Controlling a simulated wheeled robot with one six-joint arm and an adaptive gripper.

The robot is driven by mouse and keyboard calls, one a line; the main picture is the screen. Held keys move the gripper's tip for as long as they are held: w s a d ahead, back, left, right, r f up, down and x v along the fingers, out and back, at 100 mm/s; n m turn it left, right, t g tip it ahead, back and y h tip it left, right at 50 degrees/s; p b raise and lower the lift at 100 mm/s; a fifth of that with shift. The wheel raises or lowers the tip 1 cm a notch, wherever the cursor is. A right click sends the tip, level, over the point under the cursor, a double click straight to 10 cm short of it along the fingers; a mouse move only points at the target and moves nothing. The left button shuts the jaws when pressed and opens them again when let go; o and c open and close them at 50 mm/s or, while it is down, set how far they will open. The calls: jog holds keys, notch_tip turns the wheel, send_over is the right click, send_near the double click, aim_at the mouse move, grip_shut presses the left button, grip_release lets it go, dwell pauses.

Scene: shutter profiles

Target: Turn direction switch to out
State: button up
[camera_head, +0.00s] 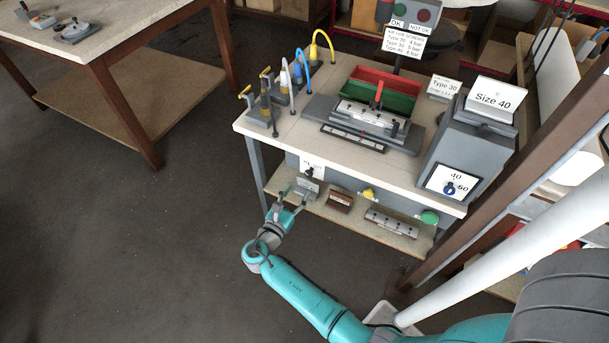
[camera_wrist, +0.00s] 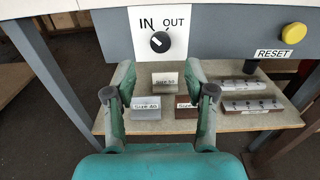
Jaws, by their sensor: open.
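The direction switch (camera_wrist: 160,42) is a black round knob on a white plate (camera_wrist: 175,19) marked IN and OUT, on the grey front panel under the tabletop. Its small pale mark seems to point up and left, toward IN. In the head view the white switch plate (camera_head: 314,163) shows small, near the left end of the panel. My gripper (camera_wrist: 160,75) is open and empty, with one finger on each side below the knob in the wrist view. It does not appear to touch the switch. In the head view my gripper (camera_head: 293,193) is in front of the bench's left part.
A yellow RESET button (camera_wrist: 294,33) sits right of the switch. Below, a shelf (camera_wrist: 150,127) carries several labelled metal blocks. Above is the tabletop (camera_head: 290,125) with a fixture and a grey box (camera_head: 468,140). A bench leg (camera_head: 257,172) stands left; floor is clear left of my arm.

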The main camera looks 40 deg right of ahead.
aim_at(308, 175)
jog(key=x, duration=0.7)
jog(key=shift+d+f, duration=0.1)
jog(key=shift+d, duration=0.25)
grip_shut()
